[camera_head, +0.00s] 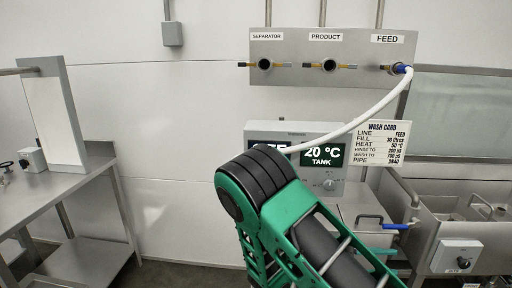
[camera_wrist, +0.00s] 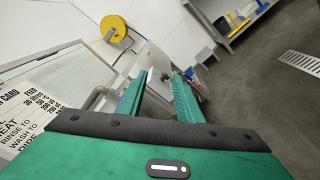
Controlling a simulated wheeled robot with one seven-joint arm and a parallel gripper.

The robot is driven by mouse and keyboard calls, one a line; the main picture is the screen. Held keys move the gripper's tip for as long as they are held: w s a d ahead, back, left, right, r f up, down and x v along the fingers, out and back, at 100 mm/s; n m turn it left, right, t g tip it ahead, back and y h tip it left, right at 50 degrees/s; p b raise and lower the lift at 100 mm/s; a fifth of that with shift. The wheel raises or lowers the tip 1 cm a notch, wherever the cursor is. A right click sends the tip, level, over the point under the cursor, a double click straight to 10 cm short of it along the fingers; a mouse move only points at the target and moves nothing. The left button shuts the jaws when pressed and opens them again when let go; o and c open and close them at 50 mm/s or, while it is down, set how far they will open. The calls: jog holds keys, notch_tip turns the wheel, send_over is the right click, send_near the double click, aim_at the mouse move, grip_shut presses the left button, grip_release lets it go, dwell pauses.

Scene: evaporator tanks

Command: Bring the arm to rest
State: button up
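My arm (camera_head: 290,215), green with black joints, is raised and bent in the lower middle of the head view. It stands in front of the control box and the steel tank. In the wrist view my gripper (camera_wrist: 159,78) has its two green fingers apart, with nothing held between them. Floor and steel equipment show beyond the fingertips. In the head view the gripper is mostly hidden behind my arm, and I cannot make out its fingertips there.
A white hose runs from the FEED port (camera_head: 398,68) on the wall panel (camera_head: 290,45) down behind my arm. A wash card (camera_head: 381,143) hangs beside the control box (camera_head: 335,178). A blue-handled valve (camera_head: 397,226) sits low right. A steel table (camera_head: 85,195) stands left; open floor (camera_wrist: 265,95) lies right in the wrist view.

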jog(key=s+d+r+m+g+y, duration=0.2)
jog(key=s+d+m+g+y, duration=0.3)
jog(key=s+d+m+y, duration=0.45)
jog(key=s+a+r+m+t+y, duration=0.1)
jog(key=s+a+r+t+y, duration=0.1)
jog(key=s, duration=0.5)
jog(key=s+a+r+m+t+y, duration=0.1)
jog(key=s+r+m+t+y, duration=0.1)
jog(key=s+r+y, duration=0.3)
jog(key=shift+s+a+r+t+y, duration=0.3)
jog(key=shift+s+a+t+y, duration=0.1)
jog(key=shift+s+t+y, duration=0.4)
jog(key=shift+s, duration=0.1)
jog(key=shift+w+f+h, duration=0.25)
jog(key=shift+w, duration=0.35)
